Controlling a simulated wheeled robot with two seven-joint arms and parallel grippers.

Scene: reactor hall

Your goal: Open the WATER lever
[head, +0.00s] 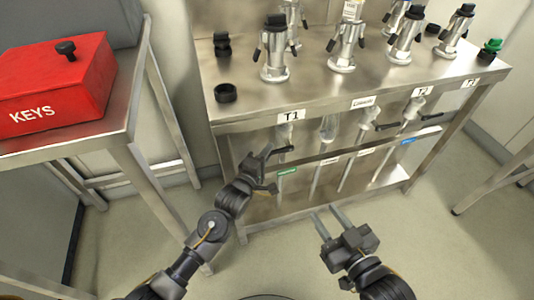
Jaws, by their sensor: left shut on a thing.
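Several valve levers with black handles sit on pipes under the steel bench. The leftmost lever (283,150) is below the T1 label (291,115), above a small green label (287,170). My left gripper (268,166) is at this leftmost lever and shut on its handle, whose held part is mostly hidden by the fingers. Other black handles show to the right, one below the T2 label (432,116). The small labels on the lower rail are too small to read, so I cannot tell which lever is WATER. My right gripper (328,212) is open and empty, in front of the lower rail.
The steel bench (300,96) carries several metal valve fittings and black caps, plus a green-topped one (491,47) at right. A red KEYS box (55,85) stands on a side table (110,125) at left. The floor (430,245) at lower right is clear.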

